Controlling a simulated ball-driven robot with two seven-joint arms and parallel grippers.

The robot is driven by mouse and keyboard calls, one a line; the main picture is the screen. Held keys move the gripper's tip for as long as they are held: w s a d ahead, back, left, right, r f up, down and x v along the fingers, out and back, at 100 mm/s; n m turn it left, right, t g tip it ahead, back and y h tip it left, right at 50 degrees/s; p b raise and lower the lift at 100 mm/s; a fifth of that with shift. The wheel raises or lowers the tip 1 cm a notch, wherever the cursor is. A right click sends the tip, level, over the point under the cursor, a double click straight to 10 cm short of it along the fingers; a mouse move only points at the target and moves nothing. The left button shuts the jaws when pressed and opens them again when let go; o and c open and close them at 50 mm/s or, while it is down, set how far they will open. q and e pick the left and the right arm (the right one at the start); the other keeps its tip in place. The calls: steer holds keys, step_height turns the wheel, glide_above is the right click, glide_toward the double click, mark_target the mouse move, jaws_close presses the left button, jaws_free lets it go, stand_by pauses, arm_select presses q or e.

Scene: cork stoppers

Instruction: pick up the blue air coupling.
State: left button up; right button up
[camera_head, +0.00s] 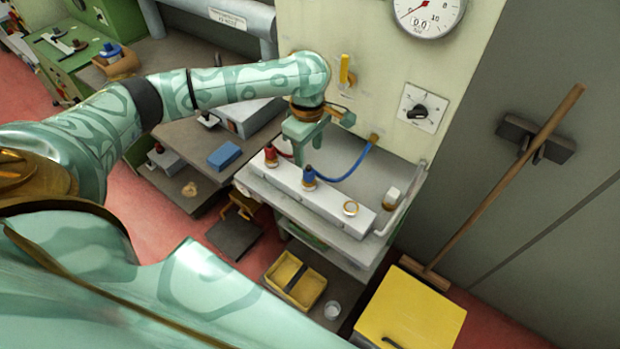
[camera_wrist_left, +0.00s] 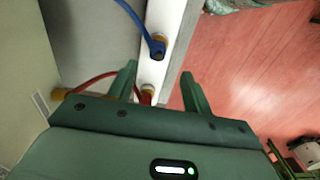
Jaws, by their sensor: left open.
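The blue air coupling (camera_head: 309,174) stands upright on a brass fitting on a white manifold bar, with a blue hose (camera_head: 350,166) running from it to the wall. It also shows in the left wrist view (camera_wrist_left: 157,48), beyond the fingertips. My left gripper (camera_head: 303,153) is open and empty, pointing down just above and behind the bar. In the left wrist view the two fingers (camera_wrist_left: 159,74) stand wide apart. The red coupling (camera_head: 271,155) sits left of the blue one and shows between the finger bases in the wrist view (camera_wrist_left: 146,96). My right gripper is not in view.
A pressure gauge (camera_head: 425,12) and a black knob (camera_head: 419,112) are on the wall behind. A yellow bin (camera_head: 295,280) and a yellow-lidded box (camera_head: 410,310) stand below. A broom leans at right.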

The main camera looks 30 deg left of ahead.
mark_target(309, 169)
arm_select(q)
step_height(309, 169, down, 2)
steer(key=shift+f, duration=0.1)
steer(key=shift+w+f+b, duration=0.15)
steer(key=shift+f+b, duration=0.25)
steer(key=shift+f, duration=0.45)
step_height(309, 169, down, 5)
steer(key=b, duration=0.2)
steer(key=shift+a+r+b, duration=0.1)
steer(key=shift+r+b, duration=0.05)
steer(key=shift+b, duration=0.2)
steer(key=shift+r, duration=0.1)
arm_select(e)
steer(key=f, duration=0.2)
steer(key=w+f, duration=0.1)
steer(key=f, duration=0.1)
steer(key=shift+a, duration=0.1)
arm_select(q)
jaws_close()
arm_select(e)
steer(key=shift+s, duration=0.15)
